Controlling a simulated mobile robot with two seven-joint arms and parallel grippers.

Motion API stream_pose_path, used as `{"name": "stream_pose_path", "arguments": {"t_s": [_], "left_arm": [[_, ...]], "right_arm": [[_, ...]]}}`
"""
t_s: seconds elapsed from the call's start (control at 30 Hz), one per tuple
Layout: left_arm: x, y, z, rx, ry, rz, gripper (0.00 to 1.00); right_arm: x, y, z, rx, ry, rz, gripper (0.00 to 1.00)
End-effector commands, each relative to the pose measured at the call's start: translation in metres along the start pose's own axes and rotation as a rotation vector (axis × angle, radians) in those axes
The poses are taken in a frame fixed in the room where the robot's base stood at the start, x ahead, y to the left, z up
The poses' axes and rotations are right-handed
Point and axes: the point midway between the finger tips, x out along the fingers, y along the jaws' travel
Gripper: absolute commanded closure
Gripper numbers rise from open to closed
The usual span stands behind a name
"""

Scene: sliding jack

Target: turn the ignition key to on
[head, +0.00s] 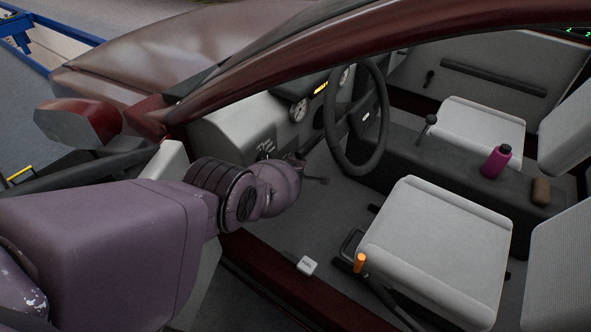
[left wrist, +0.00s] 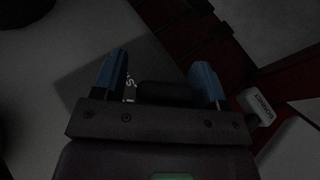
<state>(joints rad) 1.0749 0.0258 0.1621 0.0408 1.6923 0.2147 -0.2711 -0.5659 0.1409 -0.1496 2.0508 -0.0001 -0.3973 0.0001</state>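My left arm comes in from the left in the head view and reaches through the door opening toward the dashboard (head: 232,130), left of the steering wheel (head: 378,120). The gripper end is mostly hidden behind the wrist in that view. In the left wrist view my left gripper (left wrist: 160,72) has its two blue fingers wide apart, with a dark block-like shape low between them. A grey panel with pale lettering (left wrist: 132,84) lies behind the fingers. I cannot make out the ignition key in either view. My right gripper is not in view.
An orange-tipped handle (head: 360,262) stands beside the near seat (head: 435,245). A magenta bottle (head: 496,162) stands on the console. The windshield pillar (head: 260,55) runs above my arm.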

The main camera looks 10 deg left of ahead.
Motion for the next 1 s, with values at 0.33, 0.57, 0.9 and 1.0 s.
{"name": "stream_pose_path", "arguments": {"t_s": [0.33, 0.57, 0.9, 1.0], "left_arm": [[-0.002, -0.001, 0.001, 0.0, -0.002, -0.002, 0.3], [-0.019, 0.006, -0.001, 0.0, 0.0, 0.004, 0.3], [-0.053, 0.005, -0.001, -0.001, -0.001, 0.003, 0.3], [-0.062, 0.005, -0.001, 0.0, 0.0, 0.002, 0.3]], "right_arm": [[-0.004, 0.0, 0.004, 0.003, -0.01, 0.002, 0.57], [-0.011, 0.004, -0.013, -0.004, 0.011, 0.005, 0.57], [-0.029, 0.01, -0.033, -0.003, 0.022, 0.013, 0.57], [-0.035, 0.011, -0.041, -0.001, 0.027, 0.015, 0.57]]}}
